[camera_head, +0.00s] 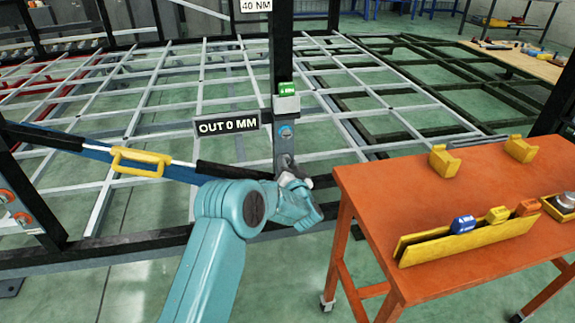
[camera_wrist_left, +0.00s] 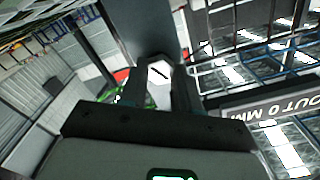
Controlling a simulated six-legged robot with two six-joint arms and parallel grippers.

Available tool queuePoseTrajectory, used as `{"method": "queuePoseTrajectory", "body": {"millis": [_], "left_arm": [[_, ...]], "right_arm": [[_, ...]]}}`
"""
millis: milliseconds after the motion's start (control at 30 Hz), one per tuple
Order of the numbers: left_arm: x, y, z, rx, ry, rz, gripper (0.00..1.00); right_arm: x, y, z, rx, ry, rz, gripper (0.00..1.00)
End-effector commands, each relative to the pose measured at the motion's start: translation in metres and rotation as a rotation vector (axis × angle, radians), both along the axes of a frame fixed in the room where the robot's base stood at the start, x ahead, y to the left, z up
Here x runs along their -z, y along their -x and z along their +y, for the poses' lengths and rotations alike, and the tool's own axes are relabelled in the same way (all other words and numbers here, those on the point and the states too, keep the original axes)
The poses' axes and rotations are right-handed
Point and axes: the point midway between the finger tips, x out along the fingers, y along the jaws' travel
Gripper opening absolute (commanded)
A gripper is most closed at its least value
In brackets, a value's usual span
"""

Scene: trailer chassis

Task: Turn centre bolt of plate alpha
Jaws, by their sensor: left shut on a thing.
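A grey plate (camera_head: 284,148) is on the black upright post (camera_head: 284,60). A blue bolt (camera_head: 285,131) shows on its upper part. My left gripper (camera_head: 286,170) is at the plate, below the blue bolt, and covers what lies behind it. In the left wrist view a pale hexagonal bolt head (camera_wrist_left: 158,72) with a dark slanted mark sits between the two dark fingers of this gripper (camera_wrist_left: 160,84), which is shut on it. I cannot tell from the mark how far it has turned. My right gripper is not in view.
A sign reading "OUT 0 MM" (camera_head: 227,124) and a green display (camera_head: 287,89) are near the plate. An orange table (camera_head: 450,190) with a yellow rack (camera_head: 470,241) stands close on the right. A blue bar with a yellow handle (camera_head: 140,162) crosses at left.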

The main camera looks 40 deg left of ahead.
Motion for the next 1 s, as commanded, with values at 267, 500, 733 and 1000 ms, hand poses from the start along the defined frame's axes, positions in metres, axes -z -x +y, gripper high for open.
{"method": "queuePoseTrajectory", "body": {"millis": [267, 500, 733, 1000], "left_arm": [[0.003, 0.000, -0.002, 0.004, 0.004, 0.006, 0.57], [0.001, 0.000, -0.002, 0.002, 0.002, 0.002, 0.57], [0.000, 0.020, -0.024, 0.004, 0.003, 0.004, 0.57], [0.001, 0.067, -0.081, 0.006, 0.003, 0.007, 0.57]], "right_arm": [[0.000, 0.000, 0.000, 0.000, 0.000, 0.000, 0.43], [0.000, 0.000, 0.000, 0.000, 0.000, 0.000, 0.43], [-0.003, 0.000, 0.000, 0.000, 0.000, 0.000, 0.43], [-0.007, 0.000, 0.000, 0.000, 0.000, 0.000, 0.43]]}}
